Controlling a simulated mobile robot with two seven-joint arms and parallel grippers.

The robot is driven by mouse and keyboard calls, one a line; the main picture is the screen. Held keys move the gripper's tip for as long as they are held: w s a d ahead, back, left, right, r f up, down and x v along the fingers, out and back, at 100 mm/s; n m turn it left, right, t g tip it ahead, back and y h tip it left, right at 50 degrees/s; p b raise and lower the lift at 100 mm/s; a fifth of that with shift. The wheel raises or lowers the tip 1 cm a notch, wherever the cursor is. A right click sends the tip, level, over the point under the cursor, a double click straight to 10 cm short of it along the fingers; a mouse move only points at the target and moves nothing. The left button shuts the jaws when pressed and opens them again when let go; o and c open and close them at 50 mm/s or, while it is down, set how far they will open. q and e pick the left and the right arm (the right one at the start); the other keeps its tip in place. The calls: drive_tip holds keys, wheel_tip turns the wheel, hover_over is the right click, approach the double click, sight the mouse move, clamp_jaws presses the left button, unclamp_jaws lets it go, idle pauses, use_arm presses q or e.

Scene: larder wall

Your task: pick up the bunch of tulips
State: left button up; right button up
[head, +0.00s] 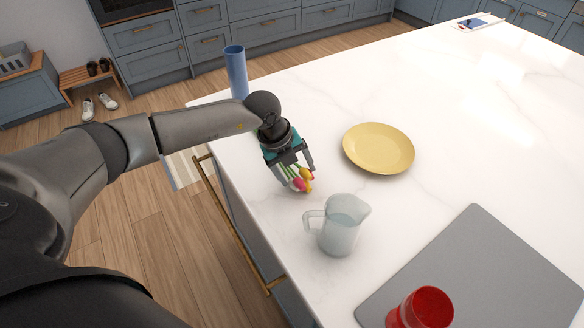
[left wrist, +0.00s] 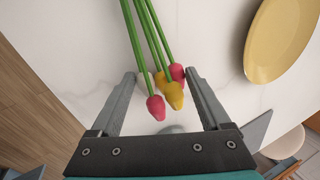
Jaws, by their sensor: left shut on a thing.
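The bunch of tulips (head: 302,181) has green stems with pink, yellow and white heads. It is at my left gripper (head: 299,180), over the left part of the white counter. In the left wrist view the bunch (left wrist: 173,94) runs between the two fingers of my left gripper (left wrist: 160,73), with its heads toward the palm and its stems running away past the fingertips. The gripper is shut on the bunch. I cannot tell whether the bunch touches the counter. My right gripper is not in view.
A glass jug (head: 341,232) stands close in front of the tulips. A yellow plate (head: 379,147) lies to the right. A blue cylinder (head: 236,72) stands behind my arm. A grey board (head: 480,275) and red cup (head: 420,308) are at the front right. The counter's far right is mostly clear.

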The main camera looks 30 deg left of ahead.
use_arm(q)
drive_tip(key=shift+r, duration=0.1)
wheel_tip(320, 180, up, 20)
drive_tip(key=shift+f+p, duration=0.1)
drive_tip(key=shift+p, duration=0.25)
idle(1.1)
